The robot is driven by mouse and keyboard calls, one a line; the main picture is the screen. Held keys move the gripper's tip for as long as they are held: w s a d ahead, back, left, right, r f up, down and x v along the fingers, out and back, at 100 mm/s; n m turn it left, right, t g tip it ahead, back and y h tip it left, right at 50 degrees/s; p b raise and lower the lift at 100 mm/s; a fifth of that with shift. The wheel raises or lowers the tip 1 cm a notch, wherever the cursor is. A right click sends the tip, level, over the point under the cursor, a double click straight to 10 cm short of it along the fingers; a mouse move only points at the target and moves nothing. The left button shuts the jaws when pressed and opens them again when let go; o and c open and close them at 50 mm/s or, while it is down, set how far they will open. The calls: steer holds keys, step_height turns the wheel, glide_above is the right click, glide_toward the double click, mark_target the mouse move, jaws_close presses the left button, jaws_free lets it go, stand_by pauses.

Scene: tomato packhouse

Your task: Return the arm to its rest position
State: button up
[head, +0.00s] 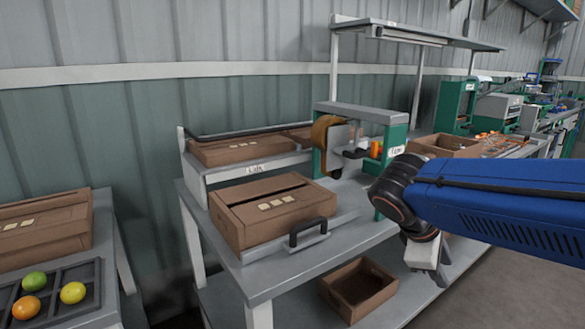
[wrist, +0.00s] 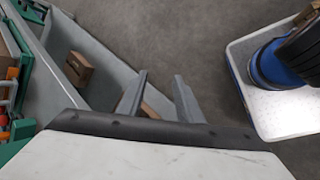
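My gripper (wrist: 160,88) shows in the wrist view with its two grey fingers apart and nothing held between them. In the head view my gripper (head: 442,270) hangs at the end of my blue arm, beside the front edge of the grey workbench (head: 270,272). It points downward, and its fingers are small and partly hidden there. The arm reaches in from the right, in front of the bench's right part.
A closed cardboard box (head: 270,232) lies on the bench, left of a green tape machine (head: 323,140). An open box (head: 358,290) sits on the lower shelf. A dark tray (head: 60,305) with fruit is at left. Grey floor (wrist: 190,40) beside the bench is clear.

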steer(key=s+a+f+m+t+y, duration=0.2)
steer(key=s+f+m+y, duration=0.4)
steer(key=s+f+m, duration=0.2)
steer(key=s+m, duration=0.2)
steer(key=m, duration=0.1)
steer(key=shift+s+y, duration=0.4)
